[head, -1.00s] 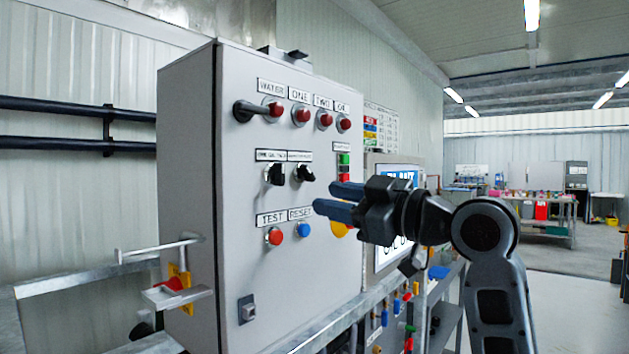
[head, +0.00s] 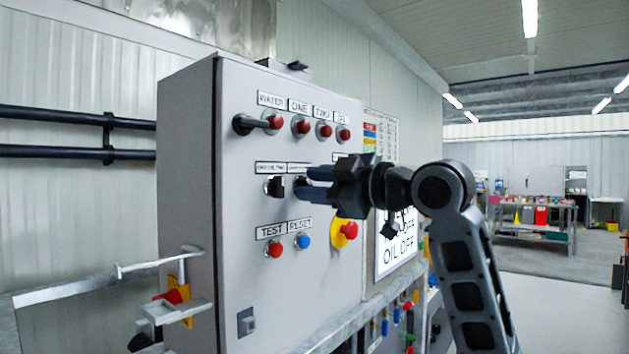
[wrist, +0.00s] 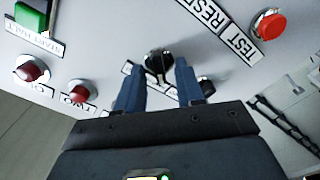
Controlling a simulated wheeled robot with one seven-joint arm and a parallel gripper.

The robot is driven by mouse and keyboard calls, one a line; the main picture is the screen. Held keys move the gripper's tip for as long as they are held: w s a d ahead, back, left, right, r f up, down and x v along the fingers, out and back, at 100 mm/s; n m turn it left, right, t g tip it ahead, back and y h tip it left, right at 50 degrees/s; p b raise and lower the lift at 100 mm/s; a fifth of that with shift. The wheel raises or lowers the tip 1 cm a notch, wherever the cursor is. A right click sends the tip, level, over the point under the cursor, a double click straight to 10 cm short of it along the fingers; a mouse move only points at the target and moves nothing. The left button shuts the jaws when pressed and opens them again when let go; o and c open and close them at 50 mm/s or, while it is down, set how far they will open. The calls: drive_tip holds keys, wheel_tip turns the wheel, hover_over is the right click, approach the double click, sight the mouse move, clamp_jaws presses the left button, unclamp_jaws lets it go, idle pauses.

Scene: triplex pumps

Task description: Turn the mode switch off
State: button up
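Two black rotary switches sit side by side in the middle row of the grey control cabinet. The right switch (head: 299,187) is partly hidden behind my fingers; the left switch (head: 276,186) is in plain view. Their labels are too small to read, so I cannot tell which one is the mode switch. My gripper (head: 309,181) is at the right switch, its blue fingers pointing at the panel. In the wrist view, my open fingers (wrist: 160,70) stand on either side of the right switch's knob (wrist: 158,62). I cannot tell whether they touch it.
Red lamps (head: 302,126) line the row above. A red TEST button (head: 275,250) and blue RESET button (head: 302,241) are below, with a red emergency button (head: 349,230) on yellow to their right. A metal rail (head: 345,325) runs along the front below.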

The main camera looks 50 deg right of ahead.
drive_tip(key=shift+w, duration=0.2)
drive_tip(key=shift+c, duration=0.3)
clamp_jaws()
drive_tip(key=m+p, duration=0.3)
drive_tip(key=m, duration=0.2)
drive_tip(key=shift+r, duration=0.2)
drive_tip(key=shift+d+f+m+p, duration=0.1)
drive_tip(key=shift+d+m+p, duration=0.05)
drive_tip(key=shift+m+p, duration=1.45)
drive_tip(key=shift+m+b, duration=0.3)
drive_tip(key=shift+m, duration=0.1)
